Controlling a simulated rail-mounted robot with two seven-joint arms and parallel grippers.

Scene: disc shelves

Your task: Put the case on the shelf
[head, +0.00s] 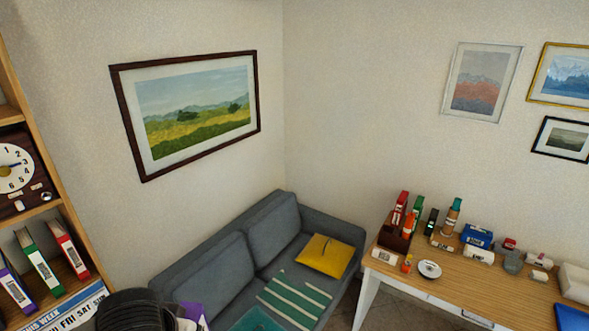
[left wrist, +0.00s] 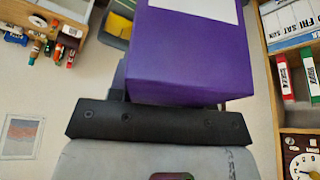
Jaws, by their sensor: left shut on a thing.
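A purple case (left wrist: 188,52) with a white label fills the upper middle of the left wrist view. My left gripper (left wrist: 158,122) is shut on it; the fingertips are mostly hidden by the case. In the head view, a small part of the purple case (head: 192,311) shows at the bottom edge, beside my dark wrist. The wooden shelf (head: 70,205) stands at the left edge of the head view, and its frame also shows at the right of the left wrist view (left wrist: 292,42). My right gripper is in neither view.
The shelf holds a purple binder (head: 14,289), a green binder (head: 38,263), a red binder (head: 69,251) and a clock (head: 16,166). A grey sofa (head: 205,265) with a yellow cushion (head: 324,256) stands ahead. A cluttered desk (head: 440,283) is at right.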

